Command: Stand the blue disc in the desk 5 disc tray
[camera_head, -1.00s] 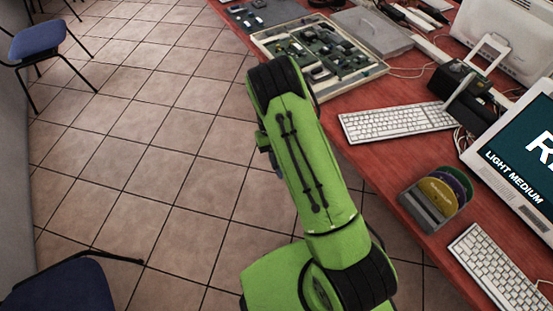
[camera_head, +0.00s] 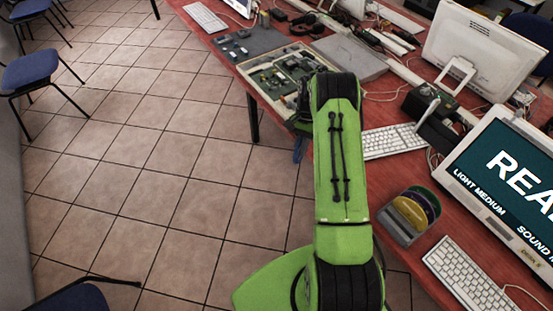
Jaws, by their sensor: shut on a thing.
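The disc tray (camera_head: 396,230) is a grey rack on the red desk, right of my arm. A yellow disc (camera_head: 409,212), a purple disc (camera_head: 428,205) and a green disc (camera_head: 433,193) stand in it, one behind another. My green arm reaches up the picture along the desk's near edge. My gripper is hidden behind the arm. A small blue piece (camera_head: 299,152) shows just left of the arm, beside the desk edge; I cannot tell whether it is the blue disc.
A white keyboard (camera_head: 395,140) lies behind the tray, and another keyboard (camera_head: 468,276) lies in front of it. A monitor (camera_head: 505,170) stands to the right. An open case of circuit boards (camera_head: 270,88) lies beyond my arm.

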